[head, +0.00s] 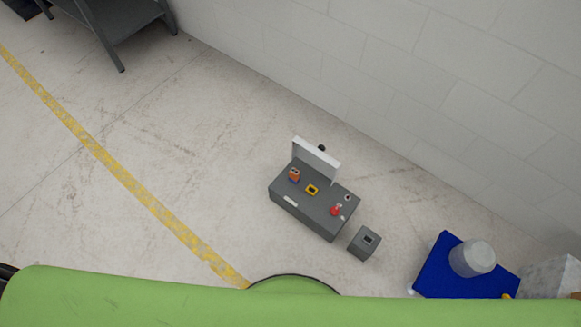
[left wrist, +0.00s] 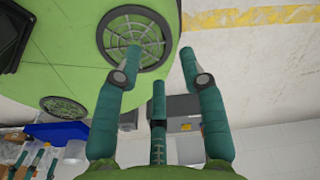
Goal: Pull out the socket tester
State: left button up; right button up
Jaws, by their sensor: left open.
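A grey box (head: 315,208) stands on the floor in the middle of the head view, with a white panel (head: 317,158) upright along its back edge. On its top are a small orange-and-blue piece (head: 294,174), a yellow piece with a dark centre (head: 312,190) and a red piece (head: 336,210). I cannot tell for sure which is the socket tester. My left gripper (left wrist: 161,62) shows only in the left wrist view, open and empty, fingers spread. The grey box (left wrist: 180,107) shows beyond its fingers, partly hidden and apart from them.
A smaller grey box (head: 363,243) stands right of the large one. A blue tray (head: 437,272) with a whitish cylinder (head: 473,258) lies farther right. A block wall (head: 400,85) runs behind. My green base fills the bottom edge. The floor left of the box is clear.

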aim_at(294, 173)
jog(key=i+j+z, duration=0.15)
jog(key=z, duration=0.15)
jog(key=i+j+z, duration=0.25)
jog(key=j, duration=0.15)
jog(key=j+z, duration=0.55)
jog(key=i+j, duration=0.1)
jog(key=j, duration=0.4)
jog(key=i+j, duration=0.1)
jog(key=j, duration=0.4)
jog(key=i+j+z, duration=0.1)
jog(key=j, duration=0.4)
